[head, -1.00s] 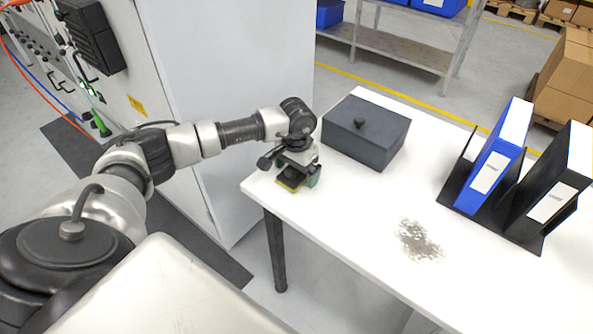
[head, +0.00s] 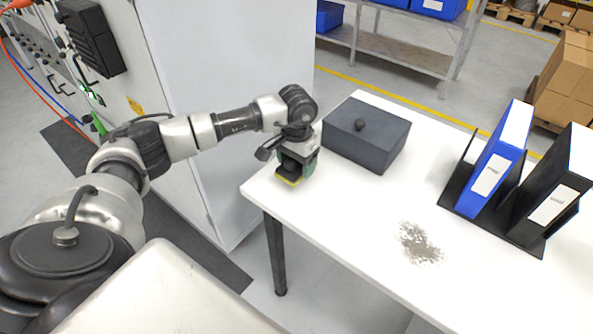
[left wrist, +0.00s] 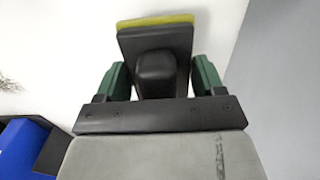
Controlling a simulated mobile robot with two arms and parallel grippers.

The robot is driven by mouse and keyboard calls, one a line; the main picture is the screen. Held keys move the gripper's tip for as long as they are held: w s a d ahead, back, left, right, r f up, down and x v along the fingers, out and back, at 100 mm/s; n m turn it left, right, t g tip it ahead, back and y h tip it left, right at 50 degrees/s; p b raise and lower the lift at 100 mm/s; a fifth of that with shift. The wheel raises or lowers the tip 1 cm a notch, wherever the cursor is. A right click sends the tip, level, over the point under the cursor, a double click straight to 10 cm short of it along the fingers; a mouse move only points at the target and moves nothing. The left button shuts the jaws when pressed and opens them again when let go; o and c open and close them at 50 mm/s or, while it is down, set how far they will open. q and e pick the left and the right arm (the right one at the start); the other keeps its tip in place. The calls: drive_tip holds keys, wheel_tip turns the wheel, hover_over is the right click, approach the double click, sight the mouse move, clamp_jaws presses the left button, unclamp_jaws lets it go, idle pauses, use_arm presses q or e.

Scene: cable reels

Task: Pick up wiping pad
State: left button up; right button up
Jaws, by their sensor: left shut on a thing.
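The wiping pad (head: 288,180) has a dark body and a yellow lower edge. It is at the left corner of the white table in the head view, below my left gripper (head: 297,168). In the left wrist view the wiping pad (left wrist: 155,41) shows its dark block, yellow edge and dark grip knob. The green fingers of my left gripper (left wrist: 157,80) stand on both sides of the knob and are shut on it. I cannot tell whether the pad touches the table. My right gripper is not in view.
A dark grey box with a knob (head: 366,134) stands on the white table (head: 340,215), just right of my gripper. A patch of grey dirt (head: 419,243) lies mid-table. A rack with blue (head: 492,165) and black binders (head: 550,190) stands at right.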

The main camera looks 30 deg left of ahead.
use_arm(q)
drive_tip(key=d+r+b, duration=0.1)
drive_tip(key=d+r, duration=0.6)
drive_tip(key=d, duration=0.4)
drive_tip(key=shift+w+d+r, duration=0.15)
drive_tip(key=shift+d+r, duration=0.05)
drive_tip(key=shift+d, duration=0.15)
